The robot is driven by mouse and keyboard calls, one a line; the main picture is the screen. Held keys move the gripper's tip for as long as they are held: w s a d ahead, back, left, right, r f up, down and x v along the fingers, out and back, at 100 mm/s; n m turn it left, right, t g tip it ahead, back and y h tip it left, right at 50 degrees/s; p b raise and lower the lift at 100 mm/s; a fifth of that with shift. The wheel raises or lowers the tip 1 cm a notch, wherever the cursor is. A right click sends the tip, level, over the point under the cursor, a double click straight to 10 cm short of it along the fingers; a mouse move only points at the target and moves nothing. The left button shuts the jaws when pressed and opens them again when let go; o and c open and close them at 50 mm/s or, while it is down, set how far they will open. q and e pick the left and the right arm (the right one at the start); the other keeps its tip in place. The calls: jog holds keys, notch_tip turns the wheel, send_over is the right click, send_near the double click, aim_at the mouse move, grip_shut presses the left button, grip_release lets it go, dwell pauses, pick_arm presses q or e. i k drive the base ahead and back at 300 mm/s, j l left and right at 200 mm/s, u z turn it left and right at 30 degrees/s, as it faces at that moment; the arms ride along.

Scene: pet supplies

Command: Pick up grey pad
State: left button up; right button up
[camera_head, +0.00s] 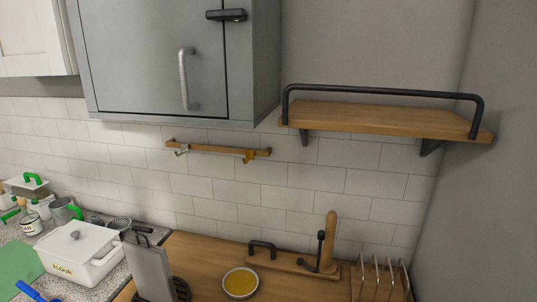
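No thing that is plainly a grey pad shows. A flat light-grey panel (150,270) stands upright at the bottom of the head view, at the left end of the wooden counter. It has a dark bar at its top left, and its lower part is cut off by the frame edge. I cannot tell whether it is the pad. Neither of my grippers is in view.
A white flour box (90,248) stands left of the panel. A yellow-filled bowl (240,283), a wooden stand (290,262) and a slotted rack (380,280) are on the wooden counter (205,260). A grey cabinet (150,60) and wooden shelf (380,117) hang above.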

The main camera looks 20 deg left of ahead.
aim_at(149, 264)
jog(key=j+u, duration=1.1)
jog(key=i+j, duration=0.1)
jog(key=j, duration=0.25)
jog(key=j+z, duration=0.45)
jog(key=j, duration=0.3)
jog(key=j+z, duration=0.45)
jog(key=j, duration=0.3)
